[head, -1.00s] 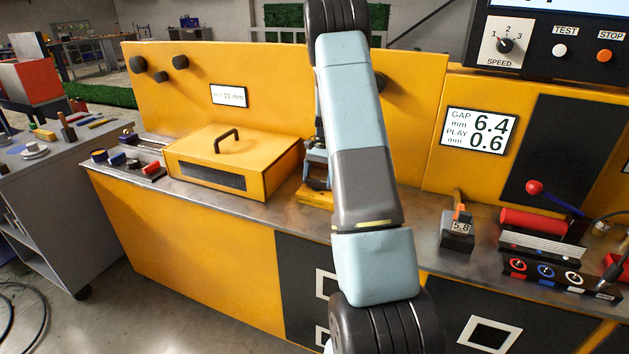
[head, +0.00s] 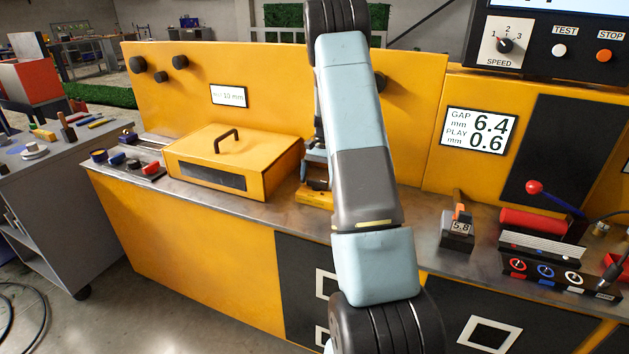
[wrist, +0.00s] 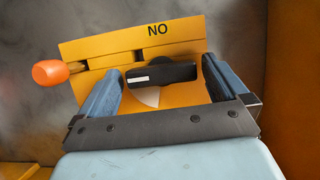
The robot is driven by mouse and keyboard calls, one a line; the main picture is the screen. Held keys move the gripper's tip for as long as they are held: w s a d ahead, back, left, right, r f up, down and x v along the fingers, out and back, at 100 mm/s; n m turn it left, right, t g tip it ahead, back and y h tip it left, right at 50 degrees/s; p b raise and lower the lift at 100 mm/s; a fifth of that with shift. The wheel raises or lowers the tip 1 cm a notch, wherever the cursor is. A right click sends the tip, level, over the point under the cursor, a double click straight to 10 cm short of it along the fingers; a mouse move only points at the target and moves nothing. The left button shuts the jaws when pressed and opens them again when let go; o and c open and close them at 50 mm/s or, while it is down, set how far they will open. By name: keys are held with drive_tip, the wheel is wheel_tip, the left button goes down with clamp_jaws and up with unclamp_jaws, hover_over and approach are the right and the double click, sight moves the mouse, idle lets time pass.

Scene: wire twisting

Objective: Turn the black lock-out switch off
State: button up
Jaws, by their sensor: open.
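The black lock-out switch (wrist: 160,74) is a bar-shaped handle with a white stripe at its left end. It lies roughly crosswise on a yellow plate (wrist: 98,55) whose lettering reads "NO" in the wrist view. A pale wedge mark shows just below the handle. My gripper (wrist: 164,80) is open, with one blue-grey finger at each side of the handle; a gap shows at the left end, and I cannot tell whether the right finger touches. In the head view the yellow switch housing (head: 313,196) sits on the bench, and my arm hides part of it and the gripper.
An orange knob (wrist: 56,72) sticks out left of the plate. A yellow lidded box (head: 232,165) stands left of the housing. A yellow back panel (head: 280,85) rises behind. A gauge block (head: 457,232) and a red roller (head: 532,223) are to the right.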

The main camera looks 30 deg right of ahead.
drive_tip(key=shift+r, duration=0.1)
drive_tip(key=v, duration=1.3)
drive_tip(key=shift+w+r, duration=0.15)
drive_tip(key=shift+r, duration=0.05)
drive_tip(key=shift+r, duration=0.1)
drive_tip(key=s+a+r+n+t+h, duration=0.3)
drive_tip(key=s+a+r+n+t, duration=0.15)
drive_tip(key=s+a+r, duration=1.25)
drive_tip(key=s+a+n+t, duration=0.2)
drive_tip(key=s+a, duration=0.3)
drive_tip(key=s, duration=0.5)
drive_tip(key=s+a+n+t, duration=0.2)
drive_tip(key=s+a, duration=0.3)
drive_tip(key=s, duration=0.6)
drive_tip(key=shift+a+n+h, duration=0.2)
drive_tip(key=shift+n+h, duration=0.1)
drive_tip(key=shift+n, duration=0.55)
